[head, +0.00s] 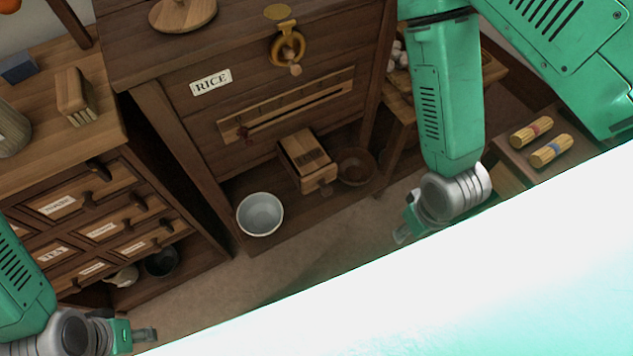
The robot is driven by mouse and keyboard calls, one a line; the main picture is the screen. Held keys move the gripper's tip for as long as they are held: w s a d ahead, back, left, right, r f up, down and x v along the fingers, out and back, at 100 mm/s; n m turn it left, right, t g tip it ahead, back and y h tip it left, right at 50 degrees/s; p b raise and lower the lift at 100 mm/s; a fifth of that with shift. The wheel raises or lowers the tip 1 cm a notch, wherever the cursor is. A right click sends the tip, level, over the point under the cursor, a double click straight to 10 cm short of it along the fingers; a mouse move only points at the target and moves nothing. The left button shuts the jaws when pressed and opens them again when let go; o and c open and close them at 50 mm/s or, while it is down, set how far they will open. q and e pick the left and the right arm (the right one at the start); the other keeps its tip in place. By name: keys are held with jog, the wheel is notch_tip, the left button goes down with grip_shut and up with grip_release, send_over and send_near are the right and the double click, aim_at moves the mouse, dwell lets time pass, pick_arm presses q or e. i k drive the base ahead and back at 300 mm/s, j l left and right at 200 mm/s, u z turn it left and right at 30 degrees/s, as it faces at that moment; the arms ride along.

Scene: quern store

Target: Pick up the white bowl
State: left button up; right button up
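The white bowl (260,214) sits upright and looks empty on the low ledge at the foot of the wooden rice cabinet (170,110). My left gripper (145,335) is at the lower left edge, well below and left of the bowl and apart from it. My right gripper (402,236) points down and left, to the right of the bowl and apart from it. Both grippers are seen small and from the side, so the gap between their fingers is unclear. Nothing shows held in either one.
A small wooden box (306,160) and a brown bowl (356,166) stand right of the white bowl. A labelled drawer unit (85,215) stands left, with a dark pot (161,262) beneath. A large white surface covers the lower right. Floor (290,262) before the bowl is clear.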

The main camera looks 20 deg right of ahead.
aim_at(260, 214)
jog(key=k, duration=1.75)
